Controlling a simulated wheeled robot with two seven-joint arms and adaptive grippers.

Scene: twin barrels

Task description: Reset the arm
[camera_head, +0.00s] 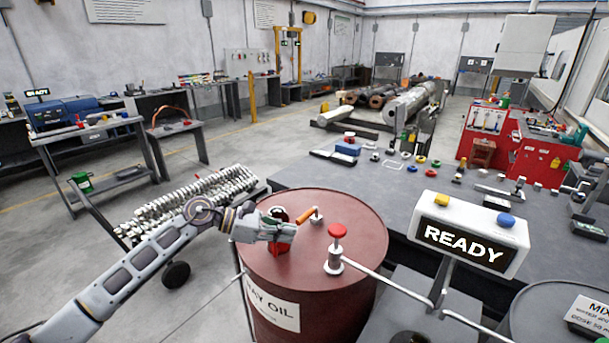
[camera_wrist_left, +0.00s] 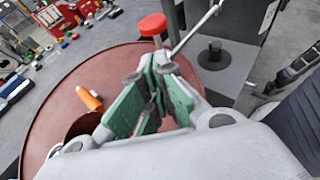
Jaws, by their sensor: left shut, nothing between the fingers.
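My left arm (camera_head: 150,262) reaches in from the left. Its gripper (camera_head: 291,231) is over the top of the dark red oil barrel (camera_head: 345,210). In the left wrist view the green-padded fingers (camera_wrist_left: 154,68) are drawn together with nothing held. My right gripper is not in view.
A white READY sign (camera_head: 468,235) with yellow and blue buttons stands right of the barrel. A grey barrel (camera_head: 545,300) is at lower right. Behind is a grey table (camera_head: 385,200) with small coloured parts. A rack of metal parts (camera_head: 190,200) stands behind my left arm.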

